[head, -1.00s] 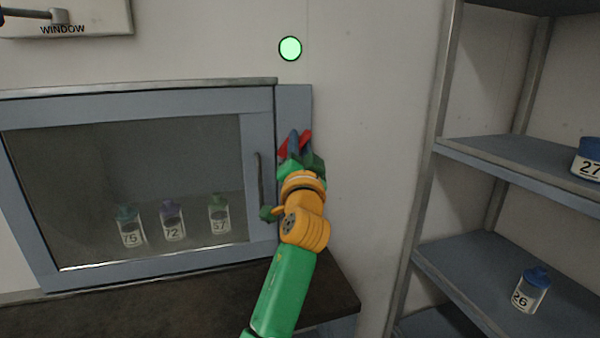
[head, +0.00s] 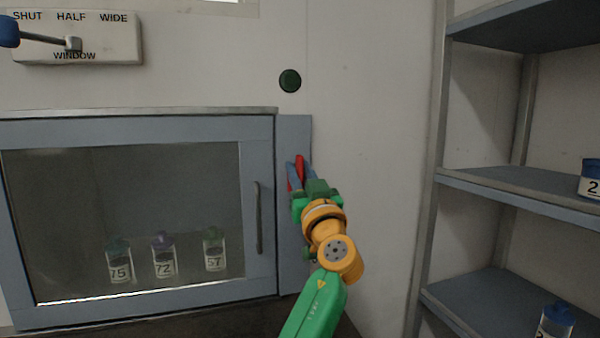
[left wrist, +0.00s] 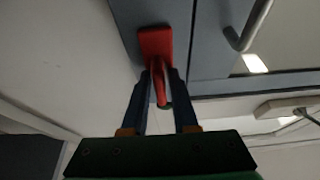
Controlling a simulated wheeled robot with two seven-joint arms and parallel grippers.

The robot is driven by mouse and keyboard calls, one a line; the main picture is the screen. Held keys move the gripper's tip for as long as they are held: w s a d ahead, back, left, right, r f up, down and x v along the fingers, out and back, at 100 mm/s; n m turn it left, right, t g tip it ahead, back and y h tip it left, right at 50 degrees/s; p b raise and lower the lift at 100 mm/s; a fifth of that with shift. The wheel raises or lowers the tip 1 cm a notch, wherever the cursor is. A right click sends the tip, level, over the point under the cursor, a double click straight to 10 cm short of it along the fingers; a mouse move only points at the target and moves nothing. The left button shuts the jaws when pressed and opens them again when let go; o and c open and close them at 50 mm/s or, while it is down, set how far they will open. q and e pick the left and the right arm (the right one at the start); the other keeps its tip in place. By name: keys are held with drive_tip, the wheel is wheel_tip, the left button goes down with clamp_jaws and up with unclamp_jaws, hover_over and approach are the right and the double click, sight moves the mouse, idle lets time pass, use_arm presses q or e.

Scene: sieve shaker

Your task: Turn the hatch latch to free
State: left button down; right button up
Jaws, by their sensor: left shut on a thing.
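The hatch (head: 258,150) is a blue-grey framed door with a dark glass pane, and it looks closed. Its red latch (head: 300,165) sits on the post to the right of the door and points roughly upright, partly hidden by my fingers. In the left wrist view the red latch (left wrist: 156,42) shows a wide plate with a narrower lever between my fingers. My left gripper (head: 297,172) is shut on the latch lever; it also shows in the left wrist view (left wrist: 162,80). My right gripper is not in view.
A round lamp (head: 290,80) above the hatch is dark green. A door handle (head: 258,215) stands left of my gripper. Several bottles, one a capped bottle (head: 163,257), show behind the glass. A shelf rack (head: 520,185) is at right. A window lever panel (head: 110,40) is upper left.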

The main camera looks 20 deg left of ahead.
sight(301, 175)
use_arm(q)
drive_tip(key=shift+n, duration=0.3)
drive_tip(key=c, duration=0.9)
unclamp_jaws()
drive_tip(key=b+v, duration=0.4)
drive_tip(key=v, duration=0.3)
drive_tip(key=shift+w+f, duration=0.1)
drive_tip(key=shift+w, duration=0.05)
